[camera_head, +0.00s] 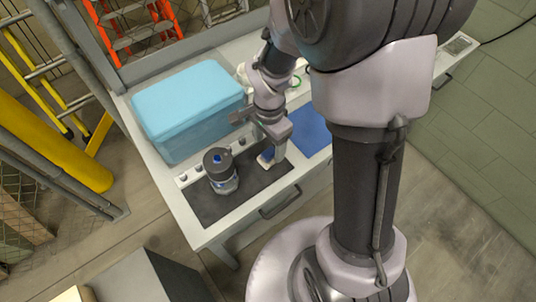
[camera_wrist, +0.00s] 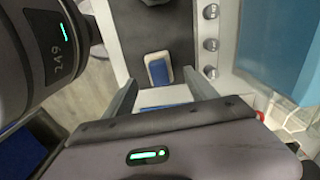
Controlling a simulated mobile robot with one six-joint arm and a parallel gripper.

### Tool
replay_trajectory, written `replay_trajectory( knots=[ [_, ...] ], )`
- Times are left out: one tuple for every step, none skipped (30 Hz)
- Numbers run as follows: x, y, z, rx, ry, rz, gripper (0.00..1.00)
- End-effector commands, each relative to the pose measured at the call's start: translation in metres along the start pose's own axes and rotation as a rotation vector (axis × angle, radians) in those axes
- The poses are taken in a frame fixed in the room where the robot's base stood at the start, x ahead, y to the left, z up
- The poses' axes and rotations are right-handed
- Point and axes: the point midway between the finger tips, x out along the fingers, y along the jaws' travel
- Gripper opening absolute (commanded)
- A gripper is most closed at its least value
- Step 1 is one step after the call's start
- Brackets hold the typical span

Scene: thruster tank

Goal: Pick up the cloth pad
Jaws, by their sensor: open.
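The cloth pad (camera_head: 265,160) is a small cream pad with a blue top face. It lies on the dark mat of the bench, near my gripper (camera_head: 273,153). In the wrist view the pad (camera_wrist: 158,69) lies flat, its cream edge showing around the blue. My gripper (camera_wrist: 161,77) is open there, one finger on each side of the pad in the picture. I cannot tell how far the fingertips are above the mat. In the head view the gripper partly hides the pad.
A large light-blue box (camera_head: 187,105) stands behind. A blue mat (camera_head: 310,130) lies to the right. A row of round knobs (camera_wrist: 210,45) runs beside the dark mat.

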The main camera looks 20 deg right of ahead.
Motion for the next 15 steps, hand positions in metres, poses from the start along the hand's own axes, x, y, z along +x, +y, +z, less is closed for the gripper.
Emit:
replay_trajectory(
  knots=[
    [0.005,0.000,0.000,0.000,0.000,0.001,0.66],
    [0.008,0.001,0.000,0.000,-0.001,0.001,0.66],
    [0.014,0.001,0.001,-0.001,-0.001,0.002,0.66],
    [0.020,0.002,0.001,-0.001,-0.001,0.003,0.66],
    [0.026,0.002,0.001,-0.002,-0.001,0.002,0.66],
    [0.035,0.002,0.002,-0.001,-0.001,0.003,0.66],
    [0.042,0.002,0.002,-0.001,-0.001,0.003,0.66],
    [0.048,0.002,0.002,0.000,-0.001,0.002,0.66],
    [0.053,0.002,0.002,0.000,-0.001,0.002,0.66],
    [0.055,0.002,0.002,0.000,-0.001,0.000,0.66],
    [0.055,0.002,0.001,0.000,0.000,-0.001,0.66],
    [0.053,0.002,0.001,0.000,0.000,-0.001,0.66],
    [0.052,0.001,0.001,0.000,0.000,-0.001,0.66],
    [0.052,0.001,0.001,0.000,0.000,-0.002,0.66],
    [0.052,0.002,0.001,0.000,0.000,-0.001,0.66]
  ],
)
